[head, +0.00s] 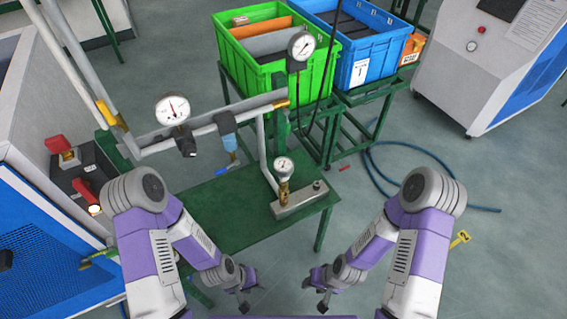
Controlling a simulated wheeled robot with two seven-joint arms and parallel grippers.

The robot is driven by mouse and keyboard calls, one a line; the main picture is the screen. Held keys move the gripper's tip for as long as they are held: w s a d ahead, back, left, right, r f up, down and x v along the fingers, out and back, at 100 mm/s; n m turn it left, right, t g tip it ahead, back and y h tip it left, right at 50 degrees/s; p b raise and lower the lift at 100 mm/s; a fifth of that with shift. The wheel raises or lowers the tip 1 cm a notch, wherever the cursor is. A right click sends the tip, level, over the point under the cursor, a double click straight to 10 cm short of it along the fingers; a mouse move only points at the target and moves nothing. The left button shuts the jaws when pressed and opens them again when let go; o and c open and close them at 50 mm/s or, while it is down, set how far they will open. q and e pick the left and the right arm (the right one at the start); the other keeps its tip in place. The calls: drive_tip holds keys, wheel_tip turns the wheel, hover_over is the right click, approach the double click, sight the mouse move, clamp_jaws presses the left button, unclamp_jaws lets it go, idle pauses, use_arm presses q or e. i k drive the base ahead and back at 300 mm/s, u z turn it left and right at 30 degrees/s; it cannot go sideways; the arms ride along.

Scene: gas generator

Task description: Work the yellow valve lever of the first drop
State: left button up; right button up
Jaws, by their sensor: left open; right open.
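A yellow valve lever (105,112) sits on the grey vertical pipe at the left, beside a brass fitting where the pipe meets the horizontal line. It lies along the pipe. Which drop it belongs to is not labelled in view. My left gripper (246,290) is open and empty, low in the picture, far below and right of the lever. My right gripper (321,288) is open and empty, low and near the middle, farther from the lever. Neither gripper touches anything.
A green table (225,208) carries a small gauge block (299,200). Gauges (172,109) and a regulator (226,123) hang on the pipe line. Green (315,91) and blue (378,62) crates stand behind. A blue hose (408,199) lies on the floor at right.

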sight(119, 133)
drive_tip(key=z, duration=0.3)
drive_tip(key=k, duration=0.65)
drive_tip(key=u, duration=1.25)
drive_tip(key=i, duration=0.7)
